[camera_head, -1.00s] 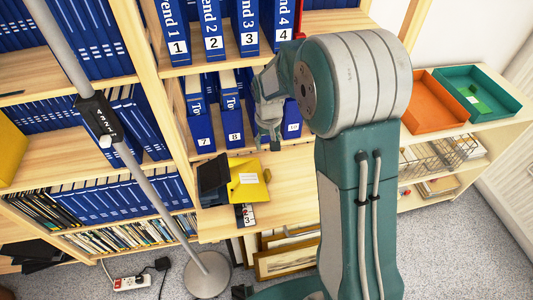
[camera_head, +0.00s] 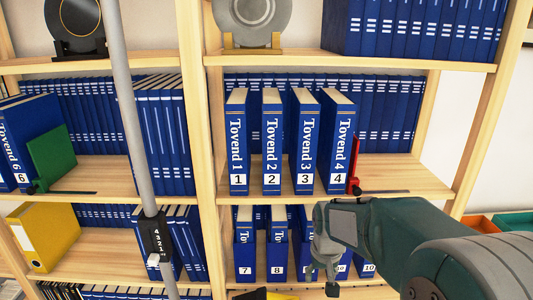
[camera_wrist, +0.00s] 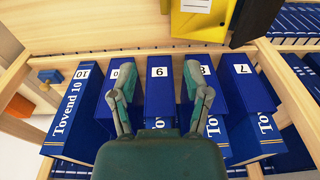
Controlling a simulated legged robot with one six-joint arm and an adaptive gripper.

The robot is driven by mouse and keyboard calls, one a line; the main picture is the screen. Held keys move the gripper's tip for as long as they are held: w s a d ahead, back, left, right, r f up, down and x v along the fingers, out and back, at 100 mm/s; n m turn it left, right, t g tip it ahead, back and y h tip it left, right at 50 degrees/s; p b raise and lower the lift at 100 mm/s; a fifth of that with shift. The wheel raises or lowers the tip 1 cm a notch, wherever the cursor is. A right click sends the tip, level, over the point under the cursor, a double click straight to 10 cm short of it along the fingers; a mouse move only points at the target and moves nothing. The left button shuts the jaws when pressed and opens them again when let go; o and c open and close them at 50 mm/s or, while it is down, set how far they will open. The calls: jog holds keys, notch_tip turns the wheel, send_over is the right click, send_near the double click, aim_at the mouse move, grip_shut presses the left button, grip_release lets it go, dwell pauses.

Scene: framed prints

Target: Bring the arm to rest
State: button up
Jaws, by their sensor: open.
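My gripper (camera_head: 323,284) hangs fingers-down in front of the lower binder row in the head view, at the end of my green and grey arm. In the wrist view its two fingers (camera_wrist: 155,78) are spread apart, with nothing held between them. The blue binder 9 (camera_wrist: 159,95) shows in the gap between the fingers. I cannot tell whether the fingers touch any binder. Binder 10 (camera_wrist: 72,108) is to the left and binder 7 (camera_wrist: 250,105) to the right in the wrist view. The gripper partly hides the binders behind it in the head view.
Blue binders 1 to 4, such as Tovend 2 (camera_head: 272,135), stand on the shelf above my gripper, beside a red bookend (camera_head: 354,160). A grey pole (camera_head: 135,120) stands left of the arm. A yellow folder (camera_wrist: 205,20) is near the fingers in the wrist view.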

jog(key=s+r+t, duration=0.1)
jog(key=s+r, duration=0.2)
jog(key=s, duration=0.4)
jog(key=s+d+r+t, duration=0.1)
jog(key=s+r+t, duration=0.1)
jog(key=s+r, duration=0.2)
jog(key=s+d+r+t, duration=0.1)
jog(key=s+r, duration=0.3)
jog(key=s, duration=0.5)
jog(key=shift+s, duration=0.35)
jog(key=shift+a+r, duration=0.1)
